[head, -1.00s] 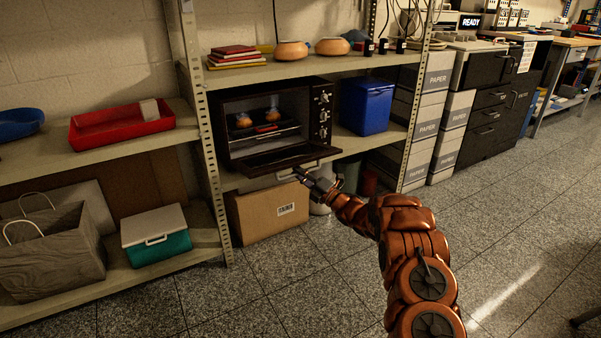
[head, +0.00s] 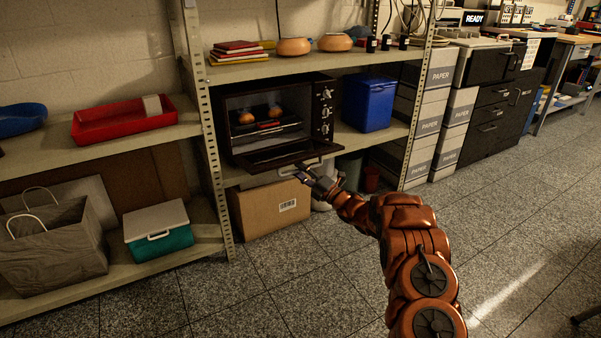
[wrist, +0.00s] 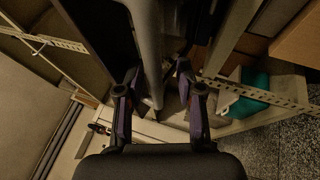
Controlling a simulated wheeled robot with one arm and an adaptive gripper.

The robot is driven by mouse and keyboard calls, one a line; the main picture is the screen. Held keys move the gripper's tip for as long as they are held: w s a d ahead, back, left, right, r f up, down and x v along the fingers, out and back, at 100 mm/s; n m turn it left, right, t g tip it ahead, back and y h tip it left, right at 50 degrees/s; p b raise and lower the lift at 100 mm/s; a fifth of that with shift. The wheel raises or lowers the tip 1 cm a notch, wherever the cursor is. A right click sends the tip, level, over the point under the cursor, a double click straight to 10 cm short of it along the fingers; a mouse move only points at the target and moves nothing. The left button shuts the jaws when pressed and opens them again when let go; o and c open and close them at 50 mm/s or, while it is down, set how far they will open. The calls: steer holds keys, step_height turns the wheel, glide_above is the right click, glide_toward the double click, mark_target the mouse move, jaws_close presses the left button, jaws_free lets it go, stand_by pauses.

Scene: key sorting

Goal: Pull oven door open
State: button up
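The black toaster oven (head: 324,92) stands on the middle shelf. Its door (head: 280,153) is folded down and open, showing a rack with two round brown items (head: 262,116) inside. A pale handle bar (head: 318,165) runs along the door's front edge. My gripper (head: 300,171) is at this edge, just below and in front of the door. In the wrist view, the pale bar (wrist: 148,35) passes between the spread fingers of my gripper (wrist: 159,72). A gap shows on the bar's right side; I cannot tell whether the left finger touches it.
A blue bin (head: 368,103) stands right of the oven. A cardboard box (head: 268,209) sits below, under the shelf. A metal shelf post (head: 212,150) rises left of the oven. The tiled floor (head: 290,285) in front is clear.

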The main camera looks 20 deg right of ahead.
steer(key=shift+d, duration=0.15)
steer(key=v, duration=1.2)
steer(key=shift+r, duration=0.1)
steer(key=shift+c, duration=0.3)
